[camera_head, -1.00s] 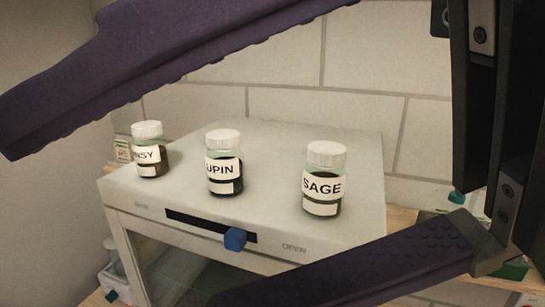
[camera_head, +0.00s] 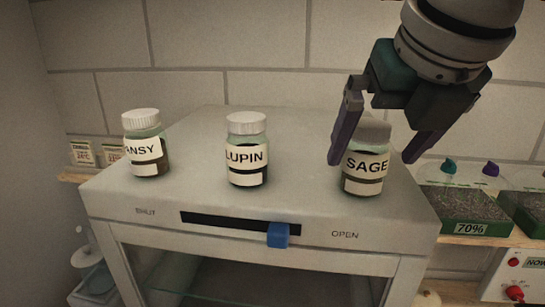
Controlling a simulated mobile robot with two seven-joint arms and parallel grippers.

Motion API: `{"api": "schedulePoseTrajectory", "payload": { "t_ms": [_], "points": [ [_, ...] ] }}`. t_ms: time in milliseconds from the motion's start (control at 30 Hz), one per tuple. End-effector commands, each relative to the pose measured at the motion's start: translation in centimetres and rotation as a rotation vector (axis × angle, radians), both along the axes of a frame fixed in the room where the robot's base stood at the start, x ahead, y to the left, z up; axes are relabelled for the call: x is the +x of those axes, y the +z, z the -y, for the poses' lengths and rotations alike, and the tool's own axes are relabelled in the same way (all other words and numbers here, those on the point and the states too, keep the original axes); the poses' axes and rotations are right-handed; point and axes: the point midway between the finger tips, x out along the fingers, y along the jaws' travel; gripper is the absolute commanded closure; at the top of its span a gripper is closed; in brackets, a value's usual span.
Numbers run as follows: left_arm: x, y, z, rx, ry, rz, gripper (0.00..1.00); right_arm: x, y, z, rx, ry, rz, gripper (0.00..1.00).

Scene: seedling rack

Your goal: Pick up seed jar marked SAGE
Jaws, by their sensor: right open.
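The seed jar marked SAGE (camera_head: 364,172) stands upright at the right on top of a white cabinet (camera_head: 300,205). It has a white lid and a white label. My right gripper (camera_head: 375,160) comes down from the upper right, open, with purple fingers. In the picture one finger overlaps the jar's left edge and the other is to the right of it. The lid is partly shaded under the gripper. I cannot tell whether the fingers touch the jar. My left gripper does not show.
The LUPIN jar (camera_head: 247,152) stands mid-top and a jar with a label ending in NSY (camera_head: 147,145) stands at the left. A blue slider knob (camera_head: 278,235) sits on the front between SHUT and OPEN. Seedling trays (camera_head: 472,205) stand on a shelf at the right.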

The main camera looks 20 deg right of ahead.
Motion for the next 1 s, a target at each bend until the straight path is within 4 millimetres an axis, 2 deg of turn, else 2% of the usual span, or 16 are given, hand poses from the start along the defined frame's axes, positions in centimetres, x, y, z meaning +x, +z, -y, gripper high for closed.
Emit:
{"api": "schedulePoseTrajectory", "payload": {
  "t_ms": [200,533,1000],
  "points": [
    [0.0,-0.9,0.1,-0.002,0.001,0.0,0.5,1.9,-3.0,0.5,0.0,-0.001,-0.001,0.0],
    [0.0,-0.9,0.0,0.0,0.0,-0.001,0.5,2.4,-3.5,0.6,0.0,0.004,-0.001,0.0],
    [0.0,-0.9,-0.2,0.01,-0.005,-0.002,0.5,2.3,-3.5,0.6,0.0,0.004,-0.001,0.53]
  ]
}}
